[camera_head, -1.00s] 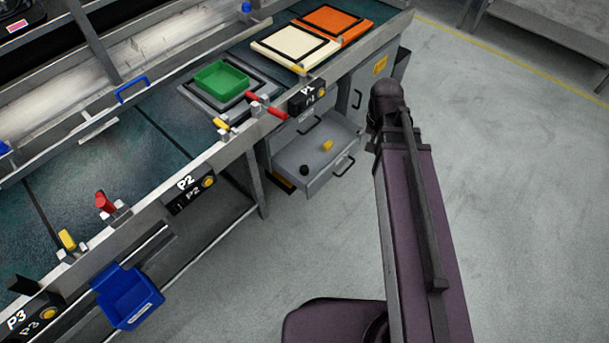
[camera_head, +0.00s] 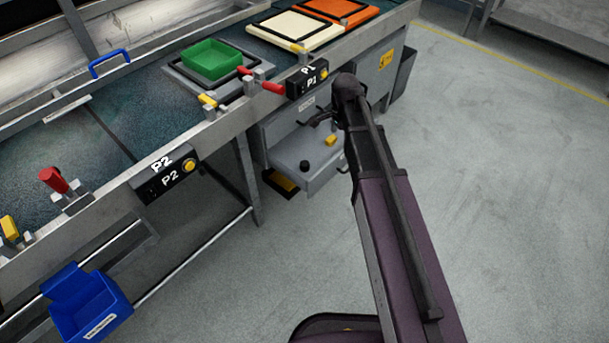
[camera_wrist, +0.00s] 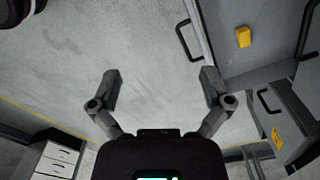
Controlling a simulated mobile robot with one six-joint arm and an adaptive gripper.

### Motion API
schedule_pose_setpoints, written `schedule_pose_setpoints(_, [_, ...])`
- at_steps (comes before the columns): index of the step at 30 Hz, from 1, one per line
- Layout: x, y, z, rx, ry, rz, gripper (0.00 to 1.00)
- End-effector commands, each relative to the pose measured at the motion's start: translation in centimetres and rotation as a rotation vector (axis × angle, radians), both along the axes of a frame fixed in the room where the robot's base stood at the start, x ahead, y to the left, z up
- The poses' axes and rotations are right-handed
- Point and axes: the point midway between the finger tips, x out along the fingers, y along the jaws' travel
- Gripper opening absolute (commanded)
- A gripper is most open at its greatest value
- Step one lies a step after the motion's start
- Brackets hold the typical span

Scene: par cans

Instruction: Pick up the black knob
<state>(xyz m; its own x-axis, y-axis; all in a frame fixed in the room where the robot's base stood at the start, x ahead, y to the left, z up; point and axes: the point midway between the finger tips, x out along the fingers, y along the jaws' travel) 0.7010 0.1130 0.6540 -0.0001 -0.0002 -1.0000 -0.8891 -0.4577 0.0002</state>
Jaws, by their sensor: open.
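The black knob (camera_head: 305,165) is a small dark round piece. It lies in the open grey drawer (camera_head: 318,178) under the bench in the head view, left of a small yellow block (camera_head: 331,141). The knob does not show clearly in the wrist view, where the yellow block (camera_wrist: 243,36) is seen at upper right. My gripper (camera_wrist: 158,88) is open and empty in the wrist view, with bare floor between its fingers. The drawer and its handle lie to the right of the fingers. In the head view my arm reaches toward the drawer from the right, and the fingers are hard to make out.
The bench above the drawer carries a green tray (camera_head: 212,60), red-handled clamps (camera_head: 262,83) and the P1 button box (camera_head: 307,79). A blue bin (camera_head: 90,305) hangs at lower left. The floor (camera_head: 500,200) right of the drawer is clear.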

Motion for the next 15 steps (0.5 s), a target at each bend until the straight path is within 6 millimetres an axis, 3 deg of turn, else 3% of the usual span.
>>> schedule_pose_setpoints(1, [1.0,0.7,-2.1,0.000,0.000,-0.037,0.98])
schedule_pose_setpoints(15, [6.1,6.2,-11.5,0.000,0.000,-0.432,0.98])
